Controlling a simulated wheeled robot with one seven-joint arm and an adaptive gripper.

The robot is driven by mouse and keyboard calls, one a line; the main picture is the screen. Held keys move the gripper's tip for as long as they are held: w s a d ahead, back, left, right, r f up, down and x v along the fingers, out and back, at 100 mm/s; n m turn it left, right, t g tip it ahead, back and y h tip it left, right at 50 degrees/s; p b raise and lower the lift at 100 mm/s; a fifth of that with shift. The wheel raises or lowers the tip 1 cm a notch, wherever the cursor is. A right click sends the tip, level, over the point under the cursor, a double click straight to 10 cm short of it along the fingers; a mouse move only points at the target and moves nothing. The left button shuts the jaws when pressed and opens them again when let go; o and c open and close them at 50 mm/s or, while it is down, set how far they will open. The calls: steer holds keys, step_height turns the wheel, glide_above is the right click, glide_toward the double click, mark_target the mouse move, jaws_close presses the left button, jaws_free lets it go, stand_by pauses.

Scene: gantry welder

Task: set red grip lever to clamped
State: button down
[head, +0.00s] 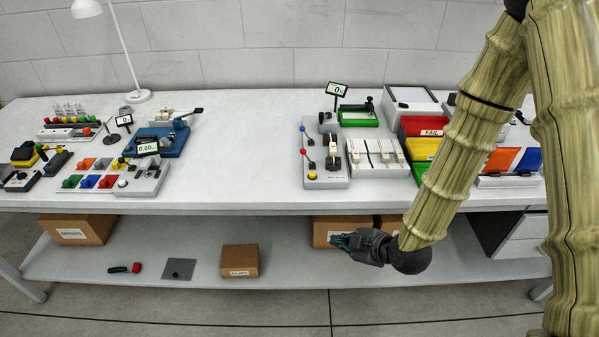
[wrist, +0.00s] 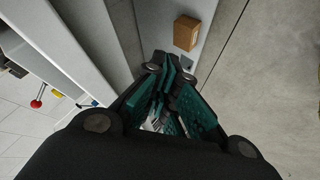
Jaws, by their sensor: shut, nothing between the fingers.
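The red grip lever (head: 301,152) is a short dark rod with a red ball on the left side of a grey fixture (head: 325,182) on the bench. Its ball also shows at the left of the wrist view (wrist: 36,104). A similar lever with a blue ball (head: 302,128) is just behind it. My gripper (head: 341,241) has teal finger pads and is below the bench top, in front of the lower shelf, well apart from the lever. In the wrist view its fingers (wrist: 168,76) are together and hold nothing.
Cardboard boxes (head: 239,260) stand on the lower shelf (head: 205,265). The bench top (head: 245,150) is clear left of the fixture. A white switch unit (head: 376,172) and coloured bins (head: 424,125) stand to its right. The bench's front edge lies above my gripper.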

mark_target(307, 156)
steer(key=w+a+r+n+t+y+b, duration=0.1)
steer(key=w+a+r+n+y+b, duration=0.2)
steer(key=r+n, duration=0.4)
steer(key=w+a+r+n+y+b, duration=0.2)
steer(key=w+a+r+n+b, duration=0.1)
steer(key=r+n, duration=0.4)
steer(key=shift+w+a+r+t+y, duration=0.4)
steer(key=shift+w+a+r, duration=0.2)
steer(key=shift+w+r, duration=0.25)
steer(key=x, duration=1)
steer(key=shift+p, duration=0.4)
steer(key=shift+w+d+r+p, duration=0.2)
steer(key=shift+w+d, duration=0.2)
steer(key=shift+d, duration=0.1)
steer(key=shift+w+d+r+p, duration=0.2)
steer(key=shift+w+d, duration=0.15)
steer(key=shift+d, duration=0.2)
steer(key=shift+w+d, duration=0.35)
steer(key=shift+d, duration=0.15)
